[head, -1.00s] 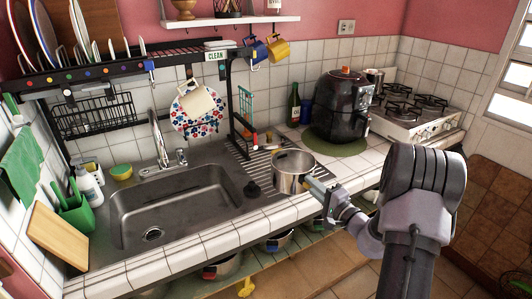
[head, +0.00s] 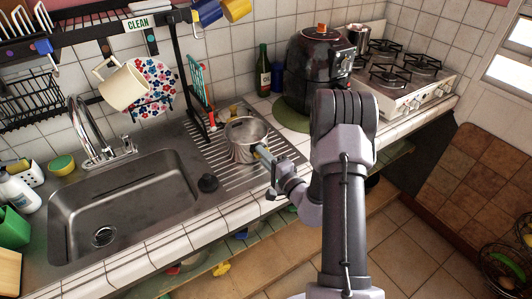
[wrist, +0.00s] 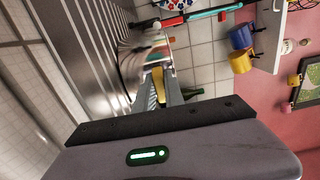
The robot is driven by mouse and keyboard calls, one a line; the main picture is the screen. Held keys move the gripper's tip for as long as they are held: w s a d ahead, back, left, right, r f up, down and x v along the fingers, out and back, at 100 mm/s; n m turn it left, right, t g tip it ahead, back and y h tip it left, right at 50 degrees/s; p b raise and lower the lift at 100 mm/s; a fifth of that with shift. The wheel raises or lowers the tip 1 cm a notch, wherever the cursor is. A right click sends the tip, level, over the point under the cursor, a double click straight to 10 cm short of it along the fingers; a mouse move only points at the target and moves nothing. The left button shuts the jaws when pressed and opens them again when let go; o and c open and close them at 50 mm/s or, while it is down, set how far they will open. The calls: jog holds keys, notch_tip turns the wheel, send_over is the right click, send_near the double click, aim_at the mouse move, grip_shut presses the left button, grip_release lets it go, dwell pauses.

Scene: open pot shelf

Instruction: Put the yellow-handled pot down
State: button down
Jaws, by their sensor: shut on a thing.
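A shiny steel pot (head: 245,138) is at the ribbed drainboard (head: 205,148), right of the sink. It looks upright in the head view. I cannot tell whether its base touches the ribs. My gripper (head: 263,153) is shut on its handle from the right front side. In the wrist view my gripper (wrist: 160,88) has its fingers on either side of the yellow handle (wrist: 158,82). The pot (wrist: 132,58) shows just beyond the fingertips, close to the drainboard (wrist: 85,50). Most of the handle is hidden by my fingers in the head view.
A black rack post (head: 190,80) stands behind the pot. A dark air fryer (head: 318,80) and the stove (head: 405,75) are to the right. A yellow item (head: 222,268) shows on the shelf below the counter.

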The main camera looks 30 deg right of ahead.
jog(key=shift+a+r, duration=0.2)
jog(key=shift+a, duration=0.15)
jog(key=shift+a+f, duration=0.1)
jog(key=shift+f, duration=0.05)
jog(key=c, duration=1.4)
grip_release()
jog(key=shift+d, duration=0.2)
jog(key=shift+c, duration=0.2)
jog(key=shift+a, duration=0.1)
